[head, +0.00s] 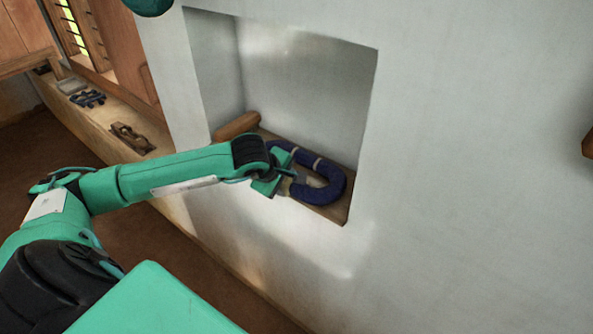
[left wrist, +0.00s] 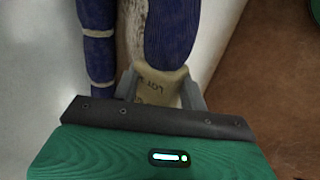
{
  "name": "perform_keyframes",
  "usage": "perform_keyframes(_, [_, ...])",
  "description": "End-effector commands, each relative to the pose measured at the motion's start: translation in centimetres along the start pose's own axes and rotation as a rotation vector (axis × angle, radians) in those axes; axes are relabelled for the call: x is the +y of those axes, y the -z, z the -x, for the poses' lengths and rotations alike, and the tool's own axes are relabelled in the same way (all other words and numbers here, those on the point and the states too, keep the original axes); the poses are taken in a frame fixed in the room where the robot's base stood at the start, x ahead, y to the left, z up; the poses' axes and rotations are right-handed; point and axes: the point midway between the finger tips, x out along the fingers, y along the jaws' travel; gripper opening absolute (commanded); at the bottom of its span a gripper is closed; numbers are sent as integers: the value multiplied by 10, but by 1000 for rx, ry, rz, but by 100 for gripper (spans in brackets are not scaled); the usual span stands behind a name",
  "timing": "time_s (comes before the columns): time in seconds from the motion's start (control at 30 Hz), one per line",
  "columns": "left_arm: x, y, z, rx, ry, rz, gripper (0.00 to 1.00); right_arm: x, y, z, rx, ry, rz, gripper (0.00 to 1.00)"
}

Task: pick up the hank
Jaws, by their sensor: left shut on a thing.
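The dark blue hank (head: 332,186) lies as a U-shaped loop on the wooden shelf (head: 335,211) of a wall niche, with pale ties around its far arm. My left gripper (head: 286,183) reaches in from the left and is shut at the hank's near end. In the left wrist view, the fingers (left wrist: 160,90) close around a cream tag with lettering (left wrist: 158,84) at the end of a blue strand of the hank (left wrist: 172,28). The hank's other, banded arm (left wrist: 98,35) runs beside it, outside the fingers. My right gripper does not show.
A brown rounded wooden piece (head: 236,127) lies at the niche's left. The niche walls (head: 305,85) close in the back and sides. A ledge at left holds a wooden tool (head: 132,137) and a small blue item (head: 87,98). The wall to the right is mostly bare.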

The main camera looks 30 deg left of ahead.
Motion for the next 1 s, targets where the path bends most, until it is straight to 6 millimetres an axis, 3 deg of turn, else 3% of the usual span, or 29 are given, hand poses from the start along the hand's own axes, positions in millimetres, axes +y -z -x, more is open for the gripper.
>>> perform_keyframes(0.27, [2,0,3,0,-2,0,16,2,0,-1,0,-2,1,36])
perform_keyframes(0.47, [12,0,17,1,-5,-1,16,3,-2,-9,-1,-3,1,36])
perform_keyframes(1.0, [81,0,120,1,-8,0,16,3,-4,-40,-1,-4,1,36])
